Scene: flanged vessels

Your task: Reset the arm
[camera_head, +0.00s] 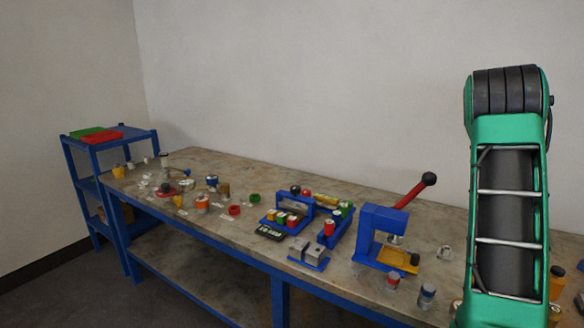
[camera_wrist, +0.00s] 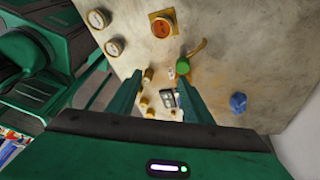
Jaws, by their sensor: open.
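My arm (camera_head: 507,180) rises at the right of the head view, green and black, above the right part of the workbench (camera_head: 215,165). The head view does not show its fingertips. In the wrist view my gripper (camera_wrist: 160,80) is open, with its two green fingers apart. Nothing is clamped between them. Small yellowish and grey parts show on the bench top beyond the fingers. The wrist view also shows the bench top (camera_wrist: 225,60) and part of my green body at the left.
A blue rack and several small parts cover the bench. A blue shelf (camera_head: 105,135) stands at the far left. In the wrist view, a green knob (camera_wrist: 182,66) and a blue part (camera_wrist: 238,102) lie near the fingers.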

